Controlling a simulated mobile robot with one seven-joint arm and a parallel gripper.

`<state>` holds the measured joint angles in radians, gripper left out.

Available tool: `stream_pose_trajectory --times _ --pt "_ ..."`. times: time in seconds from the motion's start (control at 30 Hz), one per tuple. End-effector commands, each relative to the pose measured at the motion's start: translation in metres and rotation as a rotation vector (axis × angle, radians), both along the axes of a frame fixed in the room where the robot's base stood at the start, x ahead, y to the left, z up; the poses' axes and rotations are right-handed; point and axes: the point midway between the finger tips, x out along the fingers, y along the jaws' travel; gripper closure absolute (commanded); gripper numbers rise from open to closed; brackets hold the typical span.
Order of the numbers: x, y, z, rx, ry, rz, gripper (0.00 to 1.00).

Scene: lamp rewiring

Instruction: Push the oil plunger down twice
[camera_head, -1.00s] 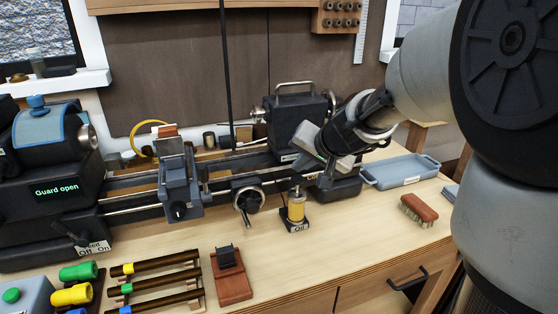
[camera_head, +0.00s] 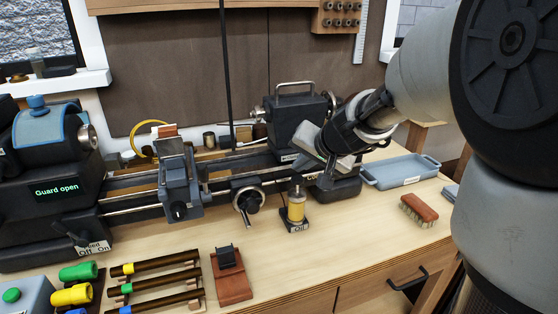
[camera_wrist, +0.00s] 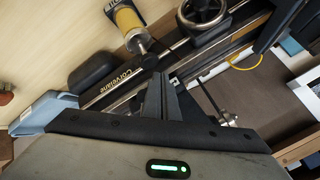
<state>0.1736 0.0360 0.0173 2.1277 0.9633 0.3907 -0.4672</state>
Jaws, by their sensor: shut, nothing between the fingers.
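The oil pot (camera_head: 296,211) stands upright on the bench in front of the lathe, with a yellow body and a dark base labelled "Oil". Its plunger (camera_head: 297,190) sticks up from the top. In the wrist view the oil pot (camera_wrist: 126,20) is at the upper left, with the plunger's knob (camera_wrist: 149,60) toward the fingers. My gripper (camera_head: 325,179) is to the right of the plunger and apart from it, in front of the lathe's right end. Its fingers (camera_wrist: 164,82) are together with nothing between them.
The lathe (camera_head: 130,203) runs along the back, with a handwheel (camera_head: 248,200) just left of the oil pot. A blue-grey tray (camera_head: 400,172) and a brush (camera_head: 419,210) lie to the right. A red-brown block (camera_head: 231,284) is front left. Bench space before the oil pot is clear.

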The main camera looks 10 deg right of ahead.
Motion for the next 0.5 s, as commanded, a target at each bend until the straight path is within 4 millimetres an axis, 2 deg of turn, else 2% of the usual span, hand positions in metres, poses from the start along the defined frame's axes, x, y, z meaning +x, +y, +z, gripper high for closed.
stream_pose_trajectory --times 0.5 --pt "0.0001 -0.0003 -0.0095 -0.001 -0.001 0.000 1.00"
